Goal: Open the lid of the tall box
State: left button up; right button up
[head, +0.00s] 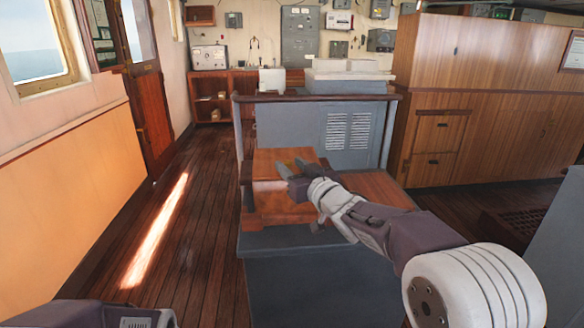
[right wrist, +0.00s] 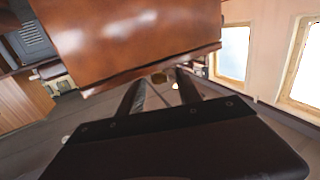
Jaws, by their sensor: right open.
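The tall box (head: 262,198) is a reddish-brown wooden box on the grey platform, left of a lower wooden surface. Its lid (head: 267,160) looks shut. My right gripper (head: 286,167) is open and empty, with its fingers over or beside the lid in the head view. In the right wrist view the box's glossy wood (right wrist: 135,35) fills the top, and its lower edge passes close to the fingertips (right wrist: 160,80). I cannot tell whether they touch it. My left gripper is not in view.
A grey console with louvred vents (head: 348,130) and a rail stands behind the box. The lower wooden surface (head: 368,186) lies to the right, under my right arm. Wooden cabinets (head: 480,100) stand farther right. The plank floor (head: 170,250) at left is clear.

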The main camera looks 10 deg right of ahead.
grip_shut()
dwell(1.4)
